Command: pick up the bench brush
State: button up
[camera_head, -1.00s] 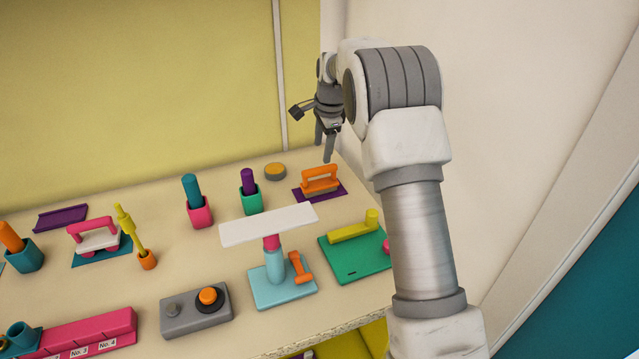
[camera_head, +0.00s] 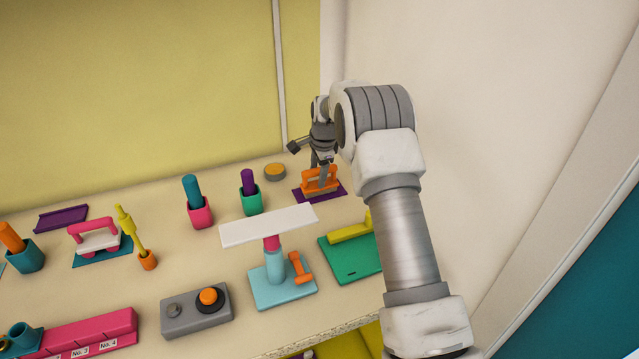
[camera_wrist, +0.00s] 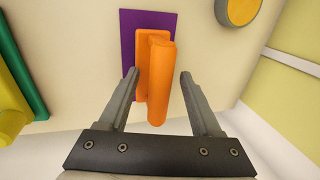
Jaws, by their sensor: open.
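The bench brush (camera_head: 318,187) is orange with a raised handle and sits on a purple mat (camera_head: 337,193) at the back right of the table. In the wrist view the brush (camera_wrist: 157,78) lies between my two open fingers, over the purple mat (camera_wrist: 130,62). My gripper (camera_head: 322,178) is at the brush from above in the head view, with its fingers partly in front of the handle. It also shows in the wrist view (camera_wrist: 160,82), with a gap on each side of the handle. I cannot tell how far down the fingers reach.
A round grey and orange piece (camera_head: 275,172) lies left of the brush. A green cup (camera_head: 251,202) with a purple peg stands further left. A green board (camera_head: 345,256) with a yellow bar is in front, beside a white-topped stand (camera_head: 268,224). The wall is close behind.

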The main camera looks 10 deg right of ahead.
jog(key=shift+c, duration=0.2)
grip_shut()
jog(key=shift+r, duration=0.15)
jog(key=shift+r, duration=0.3)
notch_tip(320, 180, up, 4)
jog(key=shift+f, duration=0.15)
jog(key=s+d+r+b, duration=0.1)
jog(key=s+d+r, duration=0.5)
jog(key=s, duration=0.3)
jog(key=shift+d+r, duration=0.25)
jog(key=shift+d, duration=0.4)
